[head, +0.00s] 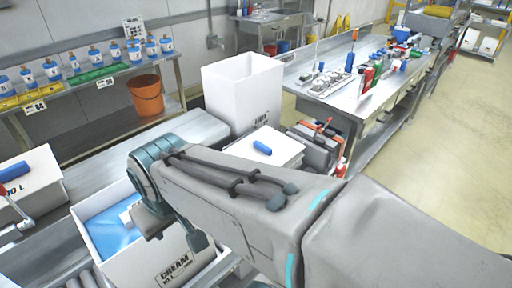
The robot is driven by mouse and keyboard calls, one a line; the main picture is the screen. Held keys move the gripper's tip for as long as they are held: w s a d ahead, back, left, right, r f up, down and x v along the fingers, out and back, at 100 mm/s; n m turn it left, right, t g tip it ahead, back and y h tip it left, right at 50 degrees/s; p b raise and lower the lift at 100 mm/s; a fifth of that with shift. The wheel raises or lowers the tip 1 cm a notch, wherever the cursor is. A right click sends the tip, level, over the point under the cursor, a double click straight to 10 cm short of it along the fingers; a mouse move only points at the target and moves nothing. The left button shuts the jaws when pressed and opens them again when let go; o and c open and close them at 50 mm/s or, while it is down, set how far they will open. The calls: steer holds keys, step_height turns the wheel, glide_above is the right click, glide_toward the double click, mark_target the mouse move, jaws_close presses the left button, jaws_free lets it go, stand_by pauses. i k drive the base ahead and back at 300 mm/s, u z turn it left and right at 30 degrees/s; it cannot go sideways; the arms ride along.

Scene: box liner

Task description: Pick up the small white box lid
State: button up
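A flat white piece (130,208), possibly the small box lid, shows in part inside an open white box marked CREAM (180,268). It lies against the blue liner (108,234) in that box. My gripper (173,231) hangs over the box, close to the white piece. My own arm hides much of the hand, and I cannot tell whether the fingers are open or whether they touch anything. A larger white flat-topped box (285,146) with a blue roll (262,148) on it stands beyond my arm.
A tall open white box (243,92) stands on the metal bench behind. A closed white box (32,195) with a blue roll and a red-handled tool is at the left. A cluttered metal table (340,85) stands at the right. Floor (455,130) at far right is clear.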

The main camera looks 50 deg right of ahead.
mark_target(262, 152)
steer(key=z, duration=1.55)
steer(key=k, duration=1.3)
steer(key=z, duration=0.85)
steer(key=i, duration=1.7)
steer(key=u, duration=0.9)
steer(key=i, duration=0.6)
steer(key=u, duration=0.7)
